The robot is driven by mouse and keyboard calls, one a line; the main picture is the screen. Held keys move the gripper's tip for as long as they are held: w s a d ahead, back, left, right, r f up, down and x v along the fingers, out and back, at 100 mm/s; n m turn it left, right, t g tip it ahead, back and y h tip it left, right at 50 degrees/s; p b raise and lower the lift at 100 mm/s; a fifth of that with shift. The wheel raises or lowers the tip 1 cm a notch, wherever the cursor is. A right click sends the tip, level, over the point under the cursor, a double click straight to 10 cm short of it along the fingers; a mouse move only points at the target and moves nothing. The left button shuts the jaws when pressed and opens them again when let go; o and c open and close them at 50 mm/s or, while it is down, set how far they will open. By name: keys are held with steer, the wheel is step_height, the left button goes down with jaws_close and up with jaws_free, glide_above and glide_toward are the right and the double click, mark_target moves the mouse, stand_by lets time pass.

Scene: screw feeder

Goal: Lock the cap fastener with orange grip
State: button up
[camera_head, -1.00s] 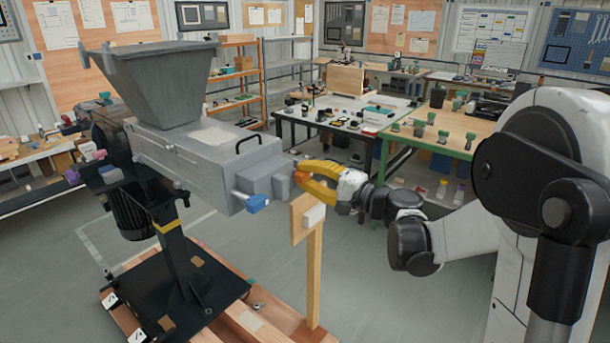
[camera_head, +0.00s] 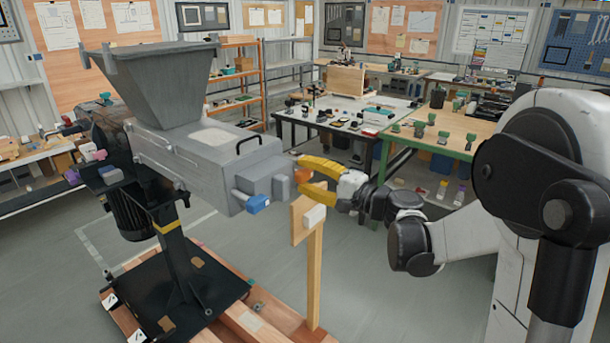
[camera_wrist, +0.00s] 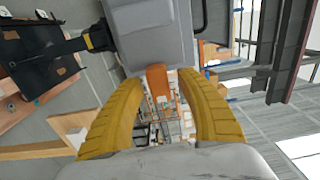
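The orange grip (camera_wrist: 157,82) of a cap fastener sticks out from the end of the grey machine housing (camera_wrist: 155,35) toward my gripper. In the head view this orange grip (camera_head: 303,173) shows between my yellow fingers. My gripper (camera_wrist: 160,88) has its two curved fingers apart, one on each side of the orange grip, with a visible gap on both sides in the wrist view. In the head view my gripper (camera_head: 302,174) is at the right end of the housing (camera_head: 215,160). The fastener's base is hidden.
A blue grip (camera_head: 258,204) is on the near side of the housing end. A grey hopper (camera_head: 160,85) tops the machine. Open floor lies right of the post.

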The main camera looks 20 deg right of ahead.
steer(key=v, duration=1.2)
steer(key=s+a+f+n+g+h, duration=0.3)
steer(key=s+a+f+n+g, duration=0.15)
steer(key=s+a+f, duration=0.4)
steer(key=s+f+n+g+h+b, duration=0.2)
steer(key=s+n+h, duration=0.4)
steer(key=s, duration=0.6)
steer(key=shift+d+f+g+h, duration=0.45)
steer(key=shift+f+g+h, duration=0.1)
steer(key=shift+f+h, duration=0.3)
steer(key=shift+n, duration=0.25)
